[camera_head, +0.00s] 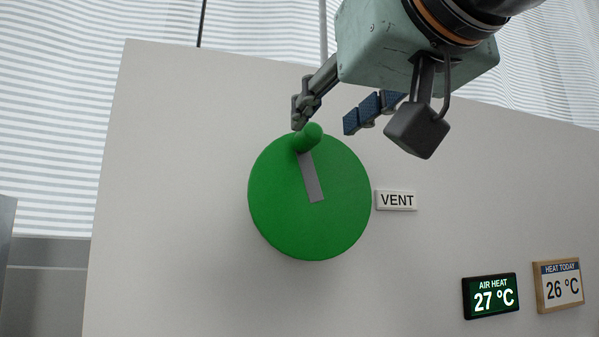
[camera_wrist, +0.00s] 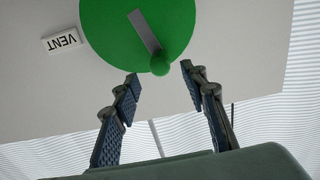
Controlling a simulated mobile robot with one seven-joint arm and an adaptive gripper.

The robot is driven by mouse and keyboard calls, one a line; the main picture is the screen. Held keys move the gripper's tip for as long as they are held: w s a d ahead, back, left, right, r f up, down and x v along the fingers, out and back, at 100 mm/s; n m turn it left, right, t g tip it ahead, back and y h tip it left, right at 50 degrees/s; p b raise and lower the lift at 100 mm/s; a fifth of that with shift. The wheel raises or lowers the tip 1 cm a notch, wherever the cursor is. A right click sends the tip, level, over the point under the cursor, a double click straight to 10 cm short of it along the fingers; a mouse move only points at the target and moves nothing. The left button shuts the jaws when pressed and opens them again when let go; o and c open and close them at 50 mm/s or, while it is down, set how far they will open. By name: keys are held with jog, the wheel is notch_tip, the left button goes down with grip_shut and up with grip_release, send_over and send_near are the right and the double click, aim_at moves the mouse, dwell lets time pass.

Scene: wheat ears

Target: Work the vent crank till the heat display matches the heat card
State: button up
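The vent crank is a green disc (camera_head: 310,225) on a pale panel, with a grey bar (camera_head: 312,177) and a green knob (camera_head: 309,137) near its top edge. The knob also shows in the wrist view (camera_wrist: 160,65), close beyond my fingertips. My gripper (camera_head: 325,115) is open above the knob, its two fingers spread, with nothing between them. Whether a finger touches the knob cannot be told. The heat display (camera_head: 490,296) reads AIR HEAT 27 °C. The heat card (camera_head: 559,285), to its right, reads HEAT TODAY 26 °C.
A VENT label (camera_head: 396,200) is fixed just right of the disc. The pale panel (camera_head: 180,200) is otherwise bare to the left of the disc. Striped, bright walling shows behind and above the panel.

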aim_at(314, 133)
jog(key=p+x, duration=0.1)
jog(key=x, duration=0.6)
jog(key=shift+w+a, duration=0.1)
jog(key=shift+w, duration=0.25)
jog(key=shift+c, duration=0.5)
grip_shut()
